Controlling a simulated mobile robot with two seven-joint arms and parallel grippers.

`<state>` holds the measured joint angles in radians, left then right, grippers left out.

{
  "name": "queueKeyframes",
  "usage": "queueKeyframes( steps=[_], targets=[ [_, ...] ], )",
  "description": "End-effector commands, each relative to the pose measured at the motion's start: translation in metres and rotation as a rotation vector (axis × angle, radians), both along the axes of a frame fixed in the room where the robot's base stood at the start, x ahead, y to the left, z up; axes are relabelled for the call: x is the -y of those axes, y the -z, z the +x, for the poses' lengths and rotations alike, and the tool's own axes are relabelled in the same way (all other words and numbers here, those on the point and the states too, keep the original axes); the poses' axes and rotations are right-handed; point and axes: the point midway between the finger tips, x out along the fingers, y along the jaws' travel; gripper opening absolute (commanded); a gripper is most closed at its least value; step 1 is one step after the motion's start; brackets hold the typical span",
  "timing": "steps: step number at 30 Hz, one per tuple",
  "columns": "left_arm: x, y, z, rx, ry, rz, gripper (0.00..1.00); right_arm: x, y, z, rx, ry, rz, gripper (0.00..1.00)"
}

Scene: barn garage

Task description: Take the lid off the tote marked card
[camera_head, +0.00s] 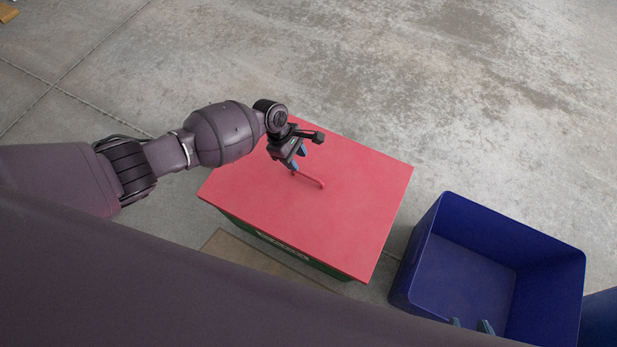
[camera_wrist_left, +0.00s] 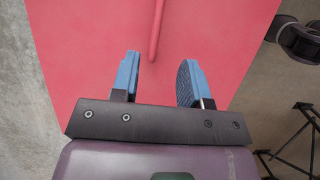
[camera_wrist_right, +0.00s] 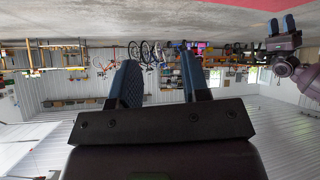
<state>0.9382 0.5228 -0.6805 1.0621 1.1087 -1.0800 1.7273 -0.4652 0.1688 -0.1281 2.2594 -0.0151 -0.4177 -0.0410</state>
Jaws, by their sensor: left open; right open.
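A red lid (camera_head: 355,200) covers a dark green tote (camera_head: 315,262). Pale lettering on the tote's near side is too foreshortened to read. A red bar handle (camera_head: 313,181) stands in the middle of the lid. My left gripper (camera_head: 297,160) is open and empty over the lid, by the handle's far-left end. In the left wrist view the handle (camera_wrist_left: 156,32) lies beyond the two blue fingertips (camera_wrist_left: 157,74), lined up with the gap between them. My right gripper (camera_wrist_right: 160,75) is open and empty; its fingertips show at the bottom of the head view (camera_head: 471,325).
An open, empty-looking blue bin (camera_head: 430,243) stands right of the tote, with another blue thing (camera_head: 602,318) at the right edge. A flat brown piece (camera_head: 235,250) lies by the tote's near side.

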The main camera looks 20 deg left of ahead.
Motion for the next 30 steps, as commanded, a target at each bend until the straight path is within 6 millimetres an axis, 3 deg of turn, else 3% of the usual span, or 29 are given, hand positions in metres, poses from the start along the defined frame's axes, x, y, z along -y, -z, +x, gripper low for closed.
queueKeyframes(
  steps=[1, 6, 14, 20, 24, 30],
  targets=[
    [0.003, 0.014, -0.004, -0.011, 0.001, 0.0, 0.42, 0.0, 0.007, -0.004, -0.014, -0.004, -0.005, 0.43],
    [0.012, 0.038, -0.007, -0.012, 0.002, 0.001, 0.42, -0.001, 0.011, -0.005, -0.015, -0.021, -0.021, 0.43],
    [0.018, 0.049, -0.005, -0.003, 0.002, 0.0, 0.42, -0.004, 0.005, 0.003, 0.016, -0.041, -0.032, 0.43],
    [0.027, 0.076, -0.006, -0.011, 0.002, 0.0, 0.42, -0.005, 0.017, 0.0, 0.0, -0.062, -0.048, 0.43],
    [0.034, 0.09, -0.006, -0.009, 0.003, 0.0, 0.42, -0.009, 0.012, 0.01, 0.029, -0.084, -0.06, 0.43],
    [0.036, 0.088, -0.002, 0.001, 0.002, 0.0, 0.42, -0.01, 0.003, 0.017, 0.058, -0.095, -0.066, 0.43]
  ],
)
